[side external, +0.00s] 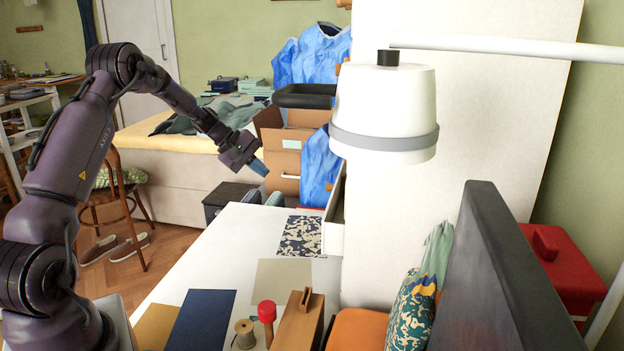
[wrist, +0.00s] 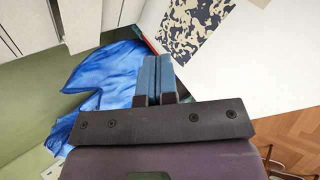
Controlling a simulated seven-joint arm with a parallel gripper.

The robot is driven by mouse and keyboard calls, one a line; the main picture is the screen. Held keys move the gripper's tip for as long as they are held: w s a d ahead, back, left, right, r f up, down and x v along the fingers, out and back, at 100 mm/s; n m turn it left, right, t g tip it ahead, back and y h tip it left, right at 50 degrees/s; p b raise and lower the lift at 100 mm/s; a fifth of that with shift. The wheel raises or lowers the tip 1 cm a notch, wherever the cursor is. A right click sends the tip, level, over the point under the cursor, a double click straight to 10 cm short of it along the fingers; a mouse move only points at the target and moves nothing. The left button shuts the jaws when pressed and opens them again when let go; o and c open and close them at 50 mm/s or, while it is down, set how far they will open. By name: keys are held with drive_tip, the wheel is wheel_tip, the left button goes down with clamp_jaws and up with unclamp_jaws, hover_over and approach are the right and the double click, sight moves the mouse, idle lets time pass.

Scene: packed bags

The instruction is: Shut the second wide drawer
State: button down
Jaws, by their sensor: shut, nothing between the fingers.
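A white drawer (side external: 334,226) stands out from the left side of the tall white cabinet (side external: 385,210), pulled open toward the white table. I cannot tell from the pictures which drawer of the cabinet it is, and the lamp and cabinet side hide the other fronts. My gripper (side external: 262,169) hangs in the air to the left of the drawer and higher than it, apart from it. Its blue fingertips (wrist: 163,62) are together with nothing between them. In the wrist view, pale panels (wrist: 85,20) show at the top left; I cannot tell if they include the drawer.
A white lamp (side external: 385,105) hangs before the cabinet. Blue bags (side external: 318,168) and cardboard boxes (side external: 285,158) stand behind the table. A patterned sheet (side external: 301,236) lies near the drawer; it also shows in the wrist view (wrist: 193,28). A wooden block (side external: 298,325) stands at the front.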

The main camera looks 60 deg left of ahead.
drive_tip(key=w+d+f+n+h, duration=0.1)
drive_tip(key=w+d+n+h, duration=0.3)
drive_tip(key=w+d+n, duration=0.5)
drive_tip(key=shift+w+d+f+n+t, duration=0.25)
drive_tip(key=shift+d+f+n+t, duration=0.15)
drive_tip(key=shift+d+n, duration=0.1)
idle(0.4)
